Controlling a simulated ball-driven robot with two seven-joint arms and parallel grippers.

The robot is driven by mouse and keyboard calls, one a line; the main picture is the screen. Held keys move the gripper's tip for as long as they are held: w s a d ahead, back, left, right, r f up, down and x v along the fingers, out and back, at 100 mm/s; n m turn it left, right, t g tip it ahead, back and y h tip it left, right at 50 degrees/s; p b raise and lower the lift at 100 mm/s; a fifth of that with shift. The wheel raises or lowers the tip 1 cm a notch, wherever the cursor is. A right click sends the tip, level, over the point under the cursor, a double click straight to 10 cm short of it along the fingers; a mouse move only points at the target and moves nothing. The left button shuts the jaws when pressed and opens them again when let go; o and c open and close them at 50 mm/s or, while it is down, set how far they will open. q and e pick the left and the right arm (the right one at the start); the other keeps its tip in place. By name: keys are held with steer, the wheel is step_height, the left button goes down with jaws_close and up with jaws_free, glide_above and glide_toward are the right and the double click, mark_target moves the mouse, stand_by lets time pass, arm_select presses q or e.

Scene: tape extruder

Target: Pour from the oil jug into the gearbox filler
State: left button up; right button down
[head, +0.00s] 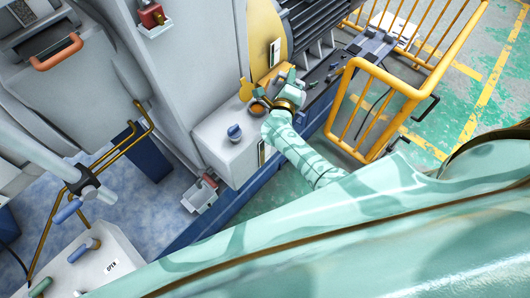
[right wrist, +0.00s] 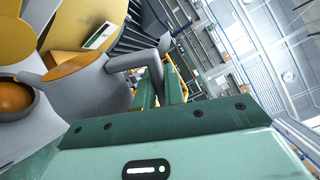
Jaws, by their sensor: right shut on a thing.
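My right gripper (head: 285,95) reaches over the grey gearbox housing. In the right wrist view its dark green fingers (right wrist: 160,88) are shut on the grey handle of the oil jug (right wrist: 95,95). The jug has a grey body and an orange-yellow top. The gearbox filler (head: 257,109) is a round opening with a brown-orange inside on top of the housing. In the right wrist view the filler (right wrist: 15,97) lies left of the jug, close to it. I cannot tell how far the jug is tilted or whether oil flows. My left gripper is out of view.
A blue-grey knob (head: 234,132) stands on the housing in front of the filler. A yellow guard rail (head: 385,90) stands to the right. Grey machine panels (head: 190,60) rise behind.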

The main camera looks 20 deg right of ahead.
steer(key=shift+r, duration=0.1)
stand_by(0.3)
steer(key=shift+s+d+f+m+b, duration=0.6)
steer(key=shift+d+f+m+b, duration=0.2)
steer(key=shift+m+b, duration=0.15)
steer(key=shift+s+d+f+m, duration=0.15)
steer(key=shift+s+d+m, duration=0.15)
steer(key=shift+m, duration=0.25)
steer(key=shift+w, duration=0.1)
